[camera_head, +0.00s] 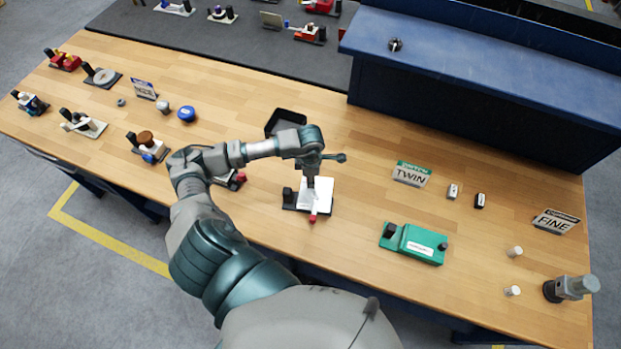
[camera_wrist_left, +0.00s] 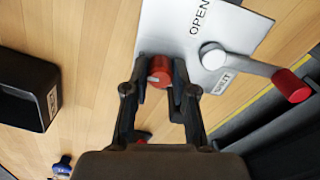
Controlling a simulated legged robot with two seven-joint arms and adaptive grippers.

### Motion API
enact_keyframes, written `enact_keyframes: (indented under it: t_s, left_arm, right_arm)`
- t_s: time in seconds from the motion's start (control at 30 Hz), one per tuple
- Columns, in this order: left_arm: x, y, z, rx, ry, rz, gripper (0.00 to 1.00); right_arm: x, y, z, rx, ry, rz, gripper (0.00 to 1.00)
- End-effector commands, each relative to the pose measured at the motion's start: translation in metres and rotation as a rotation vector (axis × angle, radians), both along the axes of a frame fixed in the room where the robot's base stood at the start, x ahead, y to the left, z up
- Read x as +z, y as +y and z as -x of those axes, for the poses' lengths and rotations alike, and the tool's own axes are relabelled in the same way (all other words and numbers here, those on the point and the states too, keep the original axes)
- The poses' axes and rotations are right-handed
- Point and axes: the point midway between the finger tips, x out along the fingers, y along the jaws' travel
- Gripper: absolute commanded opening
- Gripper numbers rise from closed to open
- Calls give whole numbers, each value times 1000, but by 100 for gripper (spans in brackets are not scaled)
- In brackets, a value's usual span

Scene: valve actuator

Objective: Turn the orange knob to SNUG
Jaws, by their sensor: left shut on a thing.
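An orange-red knob (camera_wrist_left: 160,72) shows in the left wrist view at the edge of a white plate (camera_wrist_left: 195,35). A grey lever with a red tip (camera_wrist_left: 292,86) crosses the plate beside the knob. My left gripper (camera_wrist_left: 160,88) is shut on the knob, one finger on each side. In the head view my left gripper (camera_head: 311,177) points down at the white-plated device (camera_head: 318,196), hiding its knob. The red lever tip (camera_head: 312,218) faces the front. My right gripper is out of view.
A black bin (camera_head: 286,121) stands behind the device; it also shows in the left wrist view (camera_wrist_left: 25,95). A green box (camera_head: 414,244) lies to the right. Other small devices stand left, with a blue knob (camera_head: 186,114). Bare table lies between device and green box.

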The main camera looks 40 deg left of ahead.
Motion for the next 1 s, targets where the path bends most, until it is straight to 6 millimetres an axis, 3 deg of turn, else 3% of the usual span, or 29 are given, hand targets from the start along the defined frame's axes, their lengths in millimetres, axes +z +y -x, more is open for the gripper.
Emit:
enact_keyframes:
  t_s: [0.27, 0.3, 0.4, 0.77, 1.0]
  left_arm:
    - [-1, 0, 0, 16, 1, 0, 0]
    - [-1, 0, 0, 16, 1, 0, 33]
    - [-1, 0, 0, 16, 1, 0, 51]
    - [6, 0, -1, 16, -3, 0, 51]
    - [52, 1, -2, 15, -5, 0, 51]
  right_arm:
    - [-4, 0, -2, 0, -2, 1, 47]
    - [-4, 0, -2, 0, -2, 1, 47]
    - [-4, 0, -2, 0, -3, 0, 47]
    - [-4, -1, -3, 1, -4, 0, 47]
    - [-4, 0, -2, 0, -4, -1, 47]
